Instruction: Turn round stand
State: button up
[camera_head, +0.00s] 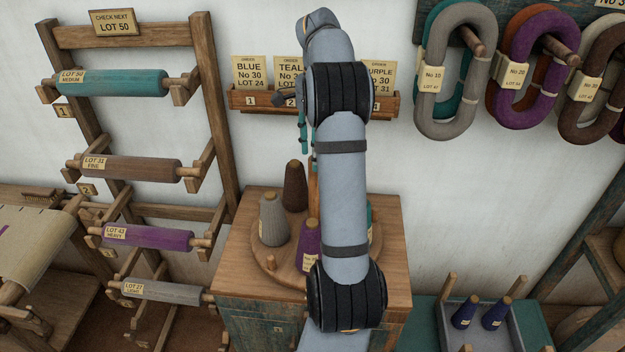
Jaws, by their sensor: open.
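The round wooden stand (266,257) sits on top of a wooden cabinet in the middle of the camera_head view. It carries a grey cone (273,220), a dark brown cone (295,187) and a purple cone (308,245), with a sliver of a teal cone at its right. A small wooden peg (282,262) shows near its front left edge. My gripper (307,142) is open, above the back of the stand and mostly hidden behind my arm. An upright wooden post shows partly below it. My arm covers the stand's right middle part.
Behind, a wall rack (235,100) holds order cards. A wooden frame (215,110) with labelled rolls stands left. Yarn hanks (455,70) hang at upper right. A tray (519,322) with two blue cones is at lower right. The cabinet top's right part (391,235) is bare.

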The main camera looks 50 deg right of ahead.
notch_tip(320, 180, down, 9)
jog(key=shift+a+r, duration=0.15)
jog(key=shift+w, duration=0.1)
jog(key=shift+c, duration=0.3)
grip_shut()
dwell(0.6)
